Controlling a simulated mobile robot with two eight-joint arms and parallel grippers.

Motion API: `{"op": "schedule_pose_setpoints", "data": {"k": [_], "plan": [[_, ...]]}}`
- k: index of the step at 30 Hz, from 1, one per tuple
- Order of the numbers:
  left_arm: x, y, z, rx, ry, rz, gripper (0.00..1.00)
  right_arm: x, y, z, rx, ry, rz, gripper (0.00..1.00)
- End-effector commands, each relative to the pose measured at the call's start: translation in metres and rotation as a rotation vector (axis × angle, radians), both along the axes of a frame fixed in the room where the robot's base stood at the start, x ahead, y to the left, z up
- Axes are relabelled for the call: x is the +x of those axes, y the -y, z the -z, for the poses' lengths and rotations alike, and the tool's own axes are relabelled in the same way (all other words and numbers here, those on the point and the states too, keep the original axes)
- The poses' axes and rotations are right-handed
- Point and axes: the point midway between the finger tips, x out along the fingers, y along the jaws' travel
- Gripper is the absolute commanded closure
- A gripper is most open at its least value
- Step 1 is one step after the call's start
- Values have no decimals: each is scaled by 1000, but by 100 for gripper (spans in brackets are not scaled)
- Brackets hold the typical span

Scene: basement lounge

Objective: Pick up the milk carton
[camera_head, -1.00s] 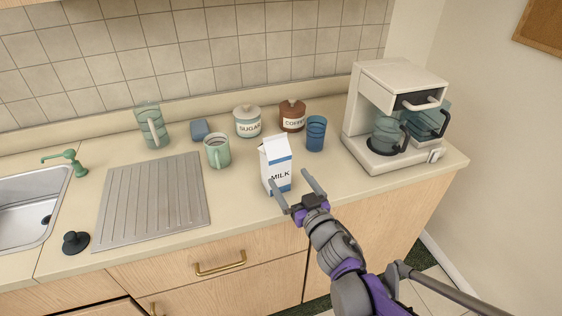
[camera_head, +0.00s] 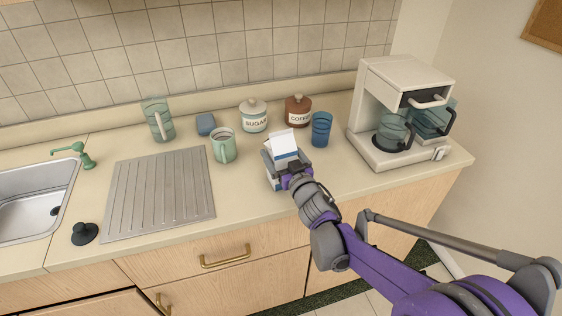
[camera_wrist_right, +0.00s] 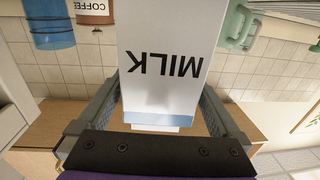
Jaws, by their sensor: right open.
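The milk carton (camera_head: 284,147) is white with blue bands and stands on the counter in the head view, its lower part mostly hidden behind my right gripper. My right gripper (camera_head: 286,163) is open at the carton, with one finger on each side. In the right wrist view the carton (camera_wrist_right: 165,60) appears upside down, with its MILK lettering facing the camera. It sits between the two open fingers of the right gripper (camera_wrist_right: 160,105). I cannot tell whether either finger touches it. My left gripper is not in view.
A blue cup (camera_head: 321,129), the coffee canister (camera_head: 298,111) and the sugar canister (camera_head: 253,116) stand behind the carton. A coffee machine (camera_head: 385,150) stands to the right. The ridged drainboard (camera_head: 160,193) is clear.

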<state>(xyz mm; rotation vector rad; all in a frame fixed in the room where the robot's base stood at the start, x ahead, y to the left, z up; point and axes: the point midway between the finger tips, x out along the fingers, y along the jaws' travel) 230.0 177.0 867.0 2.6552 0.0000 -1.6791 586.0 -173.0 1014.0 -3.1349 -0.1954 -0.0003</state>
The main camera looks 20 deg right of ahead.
Motion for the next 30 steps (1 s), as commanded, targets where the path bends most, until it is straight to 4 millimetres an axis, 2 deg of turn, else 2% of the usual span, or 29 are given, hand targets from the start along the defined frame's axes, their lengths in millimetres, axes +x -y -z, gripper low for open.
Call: {"op": "schedule_pose_setpoints", "data": {"k": [2,15,16,25,30], "plan": [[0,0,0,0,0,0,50,0,0,0,0,0,0,0],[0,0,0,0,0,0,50,-1,0,0,-1,0,1,77],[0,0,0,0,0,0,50,-1,0,0,-1,0,1,81],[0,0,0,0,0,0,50,-1,0,-3,-1,0,0,81],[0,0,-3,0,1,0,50,-1,0,-22,-1,0,0,81]]}}
